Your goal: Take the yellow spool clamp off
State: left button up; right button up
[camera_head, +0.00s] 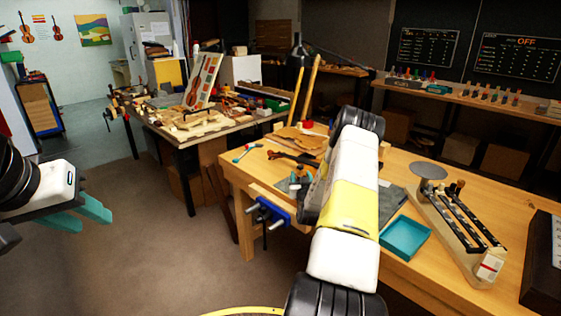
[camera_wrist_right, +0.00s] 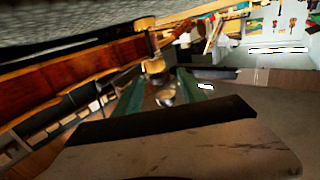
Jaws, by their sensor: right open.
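In the right wrist view, a yellowish spool clamp (camera_wrist_right: 153,66) stands at the edge of a brown wooden body (camera_wrist_right: 85,66), just beyond my fingertips. A small round metallic part (camera_wrist_right: 165,97) shows between the fingers, below the yellowish piece. My right gripper (camera_wrist_right: 160,88) is open, its two teal fingers on either side of that part. I cannot tell whether they touch it. My left gripper (camera_head: 86,214) is open and empty at the far left, above the floor, away from the bench.
The wooden bench (camera_head: 410,275) holds a teal tray (camera_head: 404,238), a rack with black rails (camera_head: 462,222) and a grey disc (camera_head: 428,170). A blue vise (camera_head: 268,211) juts from its front edge. A second cluttered table (camera_head: 215,131) stands behind. Floor at left is clear.

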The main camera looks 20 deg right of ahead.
jog(key=shift+w+d+r+m+h, duration=0.3)
jog(key=shift+w+r+m+h, duration=0.25)
jog(key=shift+h, duration=0.25)
jog(key=x, duration=0.7)
jog(key=shift+w+d, duration=0.1)
jog(key=shift+w, duration=0.15)
jog(key=shift+r, duration=0.1)
grip_shut()
